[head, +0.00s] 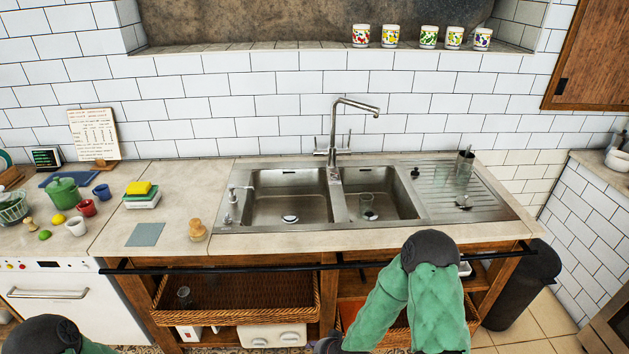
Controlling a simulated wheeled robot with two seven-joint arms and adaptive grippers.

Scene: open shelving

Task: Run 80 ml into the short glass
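No stream shows. Another glass (184,297) sits in the wicker basket under the counter. My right arm is bent in front of the counter and my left arm shows at the bottom left corner; neither gripper's fingers show.
The left basin (288,205) holds only its drain. A dark rail (230,267) runs along the counter front. Several patterned mugs (429,37) line the ledge.

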